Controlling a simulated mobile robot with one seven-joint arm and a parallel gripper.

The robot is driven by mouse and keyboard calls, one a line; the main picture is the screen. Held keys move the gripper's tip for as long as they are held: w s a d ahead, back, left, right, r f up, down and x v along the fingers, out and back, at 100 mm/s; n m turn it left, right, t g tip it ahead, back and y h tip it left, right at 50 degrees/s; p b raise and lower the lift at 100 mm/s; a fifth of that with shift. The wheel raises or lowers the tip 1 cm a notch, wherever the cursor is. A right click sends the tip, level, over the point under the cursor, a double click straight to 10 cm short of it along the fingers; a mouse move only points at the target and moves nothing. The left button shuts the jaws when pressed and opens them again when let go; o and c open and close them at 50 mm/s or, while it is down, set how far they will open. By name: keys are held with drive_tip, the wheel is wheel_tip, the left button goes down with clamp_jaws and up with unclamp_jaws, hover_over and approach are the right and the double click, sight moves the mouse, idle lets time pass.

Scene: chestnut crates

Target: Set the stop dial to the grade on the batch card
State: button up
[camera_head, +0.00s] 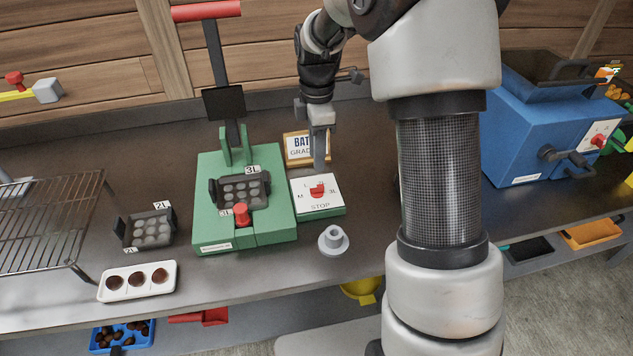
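The stop dial is a red knob (317,191) on a white plate (325,206) marked STOP, on a low green block at the right of the green press. M shows at the plate's left and 3L at its right; the upper marks are partly hidden. Which mark the knob points to is too small to tell. The batch card (296,160) stands upright in a wooden frame behind the dial; "BAT" and "GRAD" show, and the rest is hidden behind my gripper. My gripper (320,165) points down just behind and above the knob. Its finger gap is not visible, and contact cannot be told.
The green press (210,230) with a tall red-topped lever (216,55) stands close left. A grey flanged piece (333,241) lies in front of the dial. A blue machine (530,125) stands right. A 2L mould (150,230), white tray (140,281) and wire rack (50,220) are left.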

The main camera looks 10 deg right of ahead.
sight(317, 186)
wheel_tip(317, 186, down, 10)
drive_tip(key=shift+r+b, duration=0.25)
drive_tip(key=shift+b, duration=0.25)
clamp_jaws()
